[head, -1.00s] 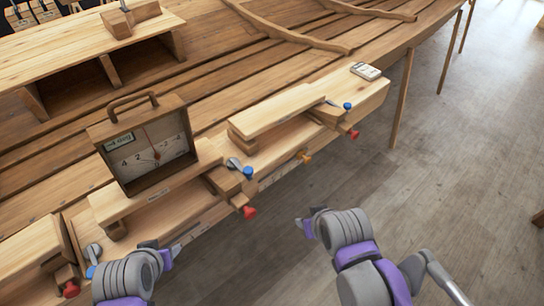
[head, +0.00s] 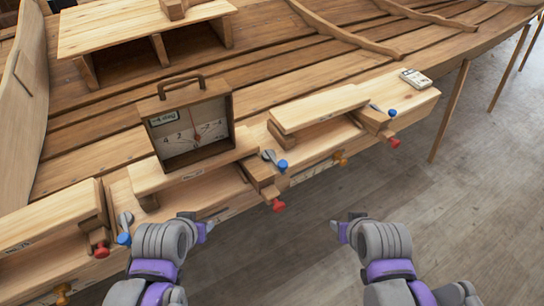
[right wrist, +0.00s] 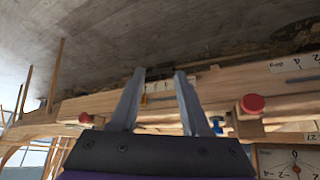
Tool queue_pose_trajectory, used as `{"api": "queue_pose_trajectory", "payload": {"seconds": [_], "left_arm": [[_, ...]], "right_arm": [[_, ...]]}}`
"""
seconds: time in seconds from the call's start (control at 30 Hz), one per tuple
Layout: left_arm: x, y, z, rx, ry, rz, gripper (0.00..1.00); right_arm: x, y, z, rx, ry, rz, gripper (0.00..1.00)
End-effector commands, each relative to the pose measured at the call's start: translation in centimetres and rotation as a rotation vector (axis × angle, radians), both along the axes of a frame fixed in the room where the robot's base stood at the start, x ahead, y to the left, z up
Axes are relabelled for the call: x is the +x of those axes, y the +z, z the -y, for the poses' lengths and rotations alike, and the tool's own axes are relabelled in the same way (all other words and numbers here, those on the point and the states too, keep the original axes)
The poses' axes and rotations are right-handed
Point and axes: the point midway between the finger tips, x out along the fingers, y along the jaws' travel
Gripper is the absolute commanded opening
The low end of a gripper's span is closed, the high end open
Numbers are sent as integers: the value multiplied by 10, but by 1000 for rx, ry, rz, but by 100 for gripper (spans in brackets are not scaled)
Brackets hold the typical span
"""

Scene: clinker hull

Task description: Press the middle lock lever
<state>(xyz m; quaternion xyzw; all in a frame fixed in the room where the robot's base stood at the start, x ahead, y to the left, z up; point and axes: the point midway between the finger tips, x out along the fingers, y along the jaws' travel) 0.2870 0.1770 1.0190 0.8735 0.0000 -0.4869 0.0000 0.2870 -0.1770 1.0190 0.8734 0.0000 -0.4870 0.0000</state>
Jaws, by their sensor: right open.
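The middle lock lever (head: 270,157) is a grey lever with a blue knob (head: 283,167), on a wooden block right of the dial box (head: 190,130). A red knob (head: 279,205) sticks out just below it. In the right wrist view, a blue knob (right wrist: 217,122) shows beside a red knob (right wrist: 252,103), right of my fingers. My right gripper (head: 339,229) is below and right of the lever, apart from it; its fingers (right wrist: 158,100) are spread with nothing gripped. My left gripper (head: 200,227) is below and left of the lever; its finger gap is unclear.
Similar levers have blue knobs at left (head: 124,239) and right (head: 392,113). Other red knobs (head: 101,250) and an orange knob (head: 340,158) project from the plank edge. A small pale device (head: 416,78) lies at the plank's right end. Floor space (head: 440,210) is open at right.

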Motion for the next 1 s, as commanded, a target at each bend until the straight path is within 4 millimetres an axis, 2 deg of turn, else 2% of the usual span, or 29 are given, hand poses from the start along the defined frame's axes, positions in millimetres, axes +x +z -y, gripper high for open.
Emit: {"api": "queue_pose_trajectory", "payload": {"seconds": [0.03,0.17,0.27,0.37,0.57,0.8,1.0], "left_arm": [[0,0,0,0,0,0,50],[-2,-3,0,0,0,-4,50],[-6,-9,0,0,0,-12,50],[-12,-19,0,0,0,-24,50],[-24,-42,0,0,0,-47,50],[-35,-66,0,0,0,-66,50],[-39,-79,0,0,0,-76,50]], "right_arm": [[0,0,0,0,0,0,41],[2,2,-4,-29,45,-17,18],[7,9,-12,-112,167,-62,0],[17,19,-26,-253,371,-134,0],[48,46,-69,-602,877,-295,0],[83,83,-142,-1016,1428,-476,0],[95,110,-201,-1281,1732,-601,0]]}}
